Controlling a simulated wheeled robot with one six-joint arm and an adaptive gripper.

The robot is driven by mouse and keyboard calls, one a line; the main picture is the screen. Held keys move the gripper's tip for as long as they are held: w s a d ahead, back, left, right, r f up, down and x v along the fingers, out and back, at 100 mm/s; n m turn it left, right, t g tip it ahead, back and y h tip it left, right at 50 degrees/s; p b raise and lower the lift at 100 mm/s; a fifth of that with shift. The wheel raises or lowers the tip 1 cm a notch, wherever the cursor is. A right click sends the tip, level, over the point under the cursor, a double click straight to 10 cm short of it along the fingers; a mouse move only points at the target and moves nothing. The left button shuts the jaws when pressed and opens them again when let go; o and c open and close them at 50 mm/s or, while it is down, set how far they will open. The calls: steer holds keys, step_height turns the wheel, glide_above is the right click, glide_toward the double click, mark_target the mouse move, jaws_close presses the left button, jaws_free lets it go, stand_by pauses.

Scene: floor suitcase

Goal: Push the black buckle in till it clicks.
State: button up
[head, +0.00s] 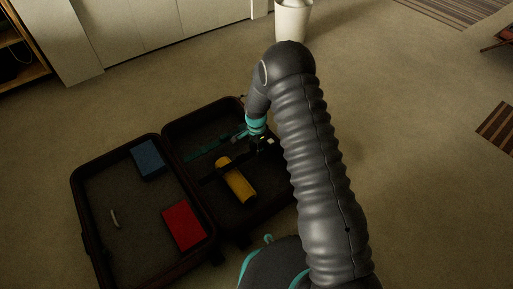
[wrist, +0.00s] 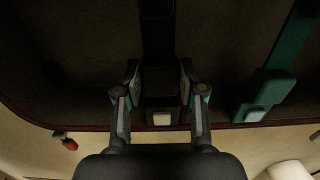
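The black buckle (wrist: 161,103), with a pale button, sits at the end of a black strap (wrist: 157,35) near the suitcase's rim in the wrist view. My gripper (wrist: 160,75) has one finger on each side of the buckle and strap, close to them. Whether the fingers touch or grip it is too dark to tell. In the head view my gripper (head: 259,137) is low over the right half of the open suitcase (head: 168,134). The black strap crosses a yellow item there. How far the buckle's parts are joined is not clear.
A teal strap with a teal buckle (wrist: 262,92) lies to the right in the wrist view. The suitcase also holds the yellow item (head: 238,184), a blue item (head: 148,158) and a red item (head: 184,226). A white bin (head: 292,20) stands behind; the floor at right is mostly clear.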

jaws_close()
steer(key=shift+w+d+b, duration=0.35)
steer(key=shift+w+d, duration=0.3)
steer(key=shift+d, duration=0.2)
steer(key=shift+w+d, duration=0.15)
steer(key=shift+d, duration=0.05)
steer(key=o, duration=1)
jaws_free()
steer(key=shift+d, duration=0.2)
steer(key=shift+c, duration=0.2)
steer(key=shift+a, duration=0.1)
steer(key=shift+a+r, duration=0.1)
steer(key=shift+r, duration=0.3)
step_height(320, 180, up, 11)
steer(key=shift+r, duration=0.15)
